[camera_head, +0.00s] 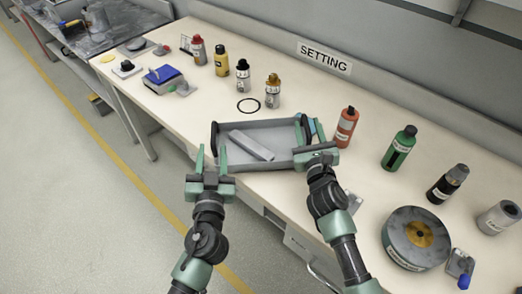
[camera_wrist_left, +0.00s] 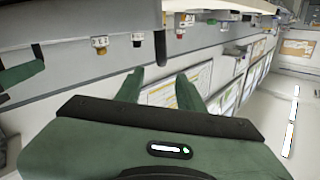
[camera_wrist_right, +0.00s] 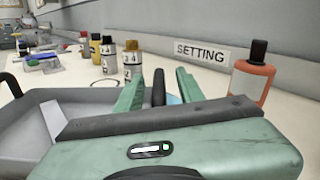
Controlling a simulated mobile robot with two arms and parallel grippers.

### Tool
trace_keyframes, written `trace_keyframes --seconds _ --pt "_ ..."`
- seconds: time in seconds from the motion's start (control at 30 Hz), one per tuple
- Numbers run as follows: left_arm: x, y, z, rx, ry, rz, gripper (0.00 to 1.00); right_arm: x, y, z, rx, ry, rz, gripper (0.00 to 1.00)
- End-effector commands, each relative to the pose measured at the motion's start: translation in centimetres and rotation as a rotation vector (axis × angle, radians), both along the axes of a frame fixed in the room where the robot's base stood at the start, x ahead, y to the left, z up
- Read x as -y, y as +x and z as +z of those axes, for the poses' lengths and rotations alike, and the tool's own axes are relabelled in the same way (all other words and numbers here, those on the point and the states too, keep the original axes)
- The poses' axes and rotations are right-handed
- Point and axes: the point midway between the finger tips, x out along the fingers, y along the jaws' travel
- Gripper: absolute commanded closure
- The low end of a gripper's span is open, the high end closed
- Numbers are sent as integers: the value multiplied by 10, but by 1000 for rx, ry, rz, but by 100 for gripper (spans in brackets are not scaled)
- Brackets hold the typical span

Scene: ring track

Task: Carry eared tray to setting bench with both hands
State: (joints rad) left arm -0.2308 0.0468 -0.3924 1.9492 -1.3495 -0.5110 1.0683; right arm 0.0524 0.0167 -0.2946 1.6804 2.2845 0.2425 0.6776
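The eared tray (camera_head: 270,129) is grey with dark ears and rests on the setting bench (camera_head: 208,103), below the SETTING sign (camera_head: 324,58). A light grey bar (camera_head: 252,146) lies in it. My right gripper (camera_head: 312,132) is at the tray's right ear. In the right wrist view the dark ear (camera_wrist_right: 158,88) stands between its spread fingers, with gaps beside it. My left gripper (camera_head: 211,160) is open and empty, in front of the tray's left end and apart from it. The left wrist view shows nothing between its fingers (camera_wrist_left: 160,92).
An orange bottle (camera_head: 345,127) stands close right of the tray, then a green bottle (camera_head: 399,148) and a round grey reel (camera_head: 415,238). Several bottles and a black ring (camera_head: 248,105) are behind. A blue-topped block (camera_head: 163,77) lies left. The floor (camera_head: 90,180) in front is clear.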

Motion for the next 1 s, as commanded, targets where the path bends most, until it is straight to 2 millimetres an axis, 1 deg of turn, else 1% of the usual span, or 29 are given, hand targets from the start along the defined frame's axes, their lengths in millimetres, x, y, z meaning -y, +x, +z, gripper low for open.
trace_keyframes --seconds 0.03,0.1,0.17,0.27,0.37,0.6,0.7,0.83,1.0 --pt "1 -6 -1 -2 -2 -1 62 0 0 0 0 0 0 62" --pt "1 -12 0 -1 -1 0 62 0 0 0 0 0 0 62" --pt "1 -15 0 0 -1 0 62 0 -1 0 0 0 0 62" --pt "2 -17 0 0 0 0 62 1 -8 -1 -1 -1 1 62" --pt "2 -17 0 0 0 0 62 3 -24 -1 -2 -1 1 62" --pt "2 -16 0 0 -1 0 62 9 -76 -1 -3 0 0 62" --pt "2 -16 0 0 0 0 62 10 -94 -1 -2 1 0 62" --pt "2 -16 0 0 0 0 62 12 -111 -1 -2 0 0 62" --pt "2 -16 0 0 0 0 62 13 -119 0 0 1 0 62"
